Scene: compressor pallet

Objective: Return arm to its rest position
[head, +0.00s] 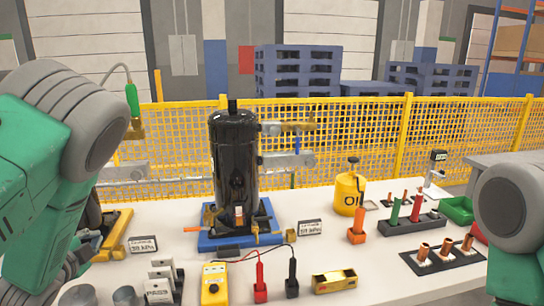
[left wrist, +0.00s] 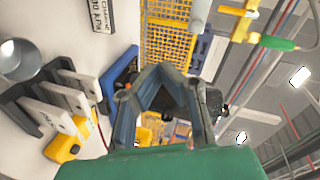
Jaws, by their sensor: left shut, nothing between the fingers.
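My left arm (head: 50,150), green with grey joints, fills the left side of the head view. The left gripper (left wrist: 163,72) shows in the left wrist view as dark angular fingers that meet at the tips. It is shut and empty. In the head view only dark parts of it show low at the left, mostly hidden behind the arm. My right arm (head: 512,210) shows at the right edge of the head view; its gripper is out of view.
A black compressor (head: 233,160) stands on a blue base on the white table (head: 400,278). Gauges, small tools, copper fittings and a yellow oil can (head: 349,194) lie around it. A yellow mesh fence (head: 370,130) runs behind.

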